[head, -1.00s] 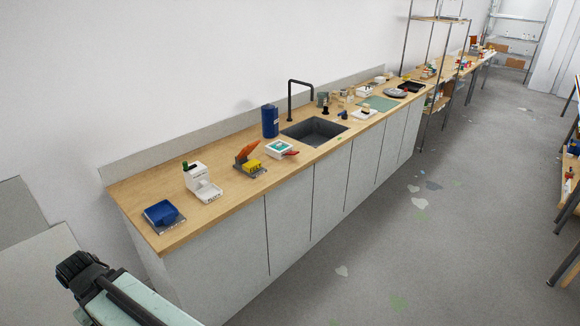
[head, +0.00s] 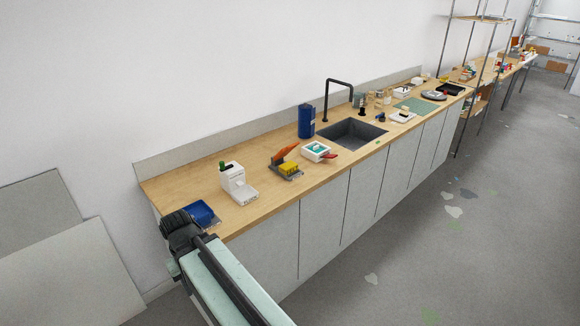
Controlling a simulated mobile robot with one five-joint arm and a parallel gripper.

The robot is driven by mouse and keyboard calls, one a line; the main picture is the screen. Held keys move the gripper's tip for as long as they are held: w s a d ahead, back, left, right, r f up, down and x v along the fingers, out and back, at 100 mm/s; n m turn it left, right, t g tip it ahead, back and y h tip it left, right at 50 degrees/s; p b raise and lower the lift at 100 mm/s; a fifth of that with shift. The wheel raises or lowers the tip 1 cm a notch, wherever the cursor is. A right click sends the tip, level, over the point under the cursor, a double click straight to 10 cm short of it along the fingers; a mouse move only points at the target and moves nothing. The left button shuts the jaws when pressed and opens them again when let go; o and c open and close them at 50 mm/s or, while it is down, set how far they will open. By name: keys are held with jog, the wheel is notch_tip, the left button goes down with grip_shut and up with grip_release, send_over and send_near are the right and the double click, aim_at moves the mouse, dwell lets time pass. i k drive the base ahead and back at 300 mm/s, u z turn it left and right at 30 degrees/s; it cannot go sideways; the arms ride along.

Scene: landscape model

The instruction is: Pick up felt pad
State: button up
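I cannot make out for certain which thing is the felt pad. A flat green mat (head: 416,105) lies on the wooden counter beyond the sink. A small white tray with a teal top (head: 318,149) sits on the counter in front of the sink. A blue item (head: 204,214) lies at the near end of the counter, partly hidden behind my arm. My arm reaches in from the bottom edge, with a black joint at its upper end over the counter's near corner. I cannot see my gripper's fingers.
The wooden counter (head: 255,211) carries a white device (head: 237,184), an orange and yellow item (head: 286,163), a blue canister (head: 306,121) and a sink (head: 352,134) with a black faucet. A metal rack stands farther right. Grey floor (head: 400,260) is open at the right.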

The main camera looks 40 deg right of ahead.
aim_at(286, 169)
jog(key=i, duration=0.85)
jog(key=u, duration=0.05)
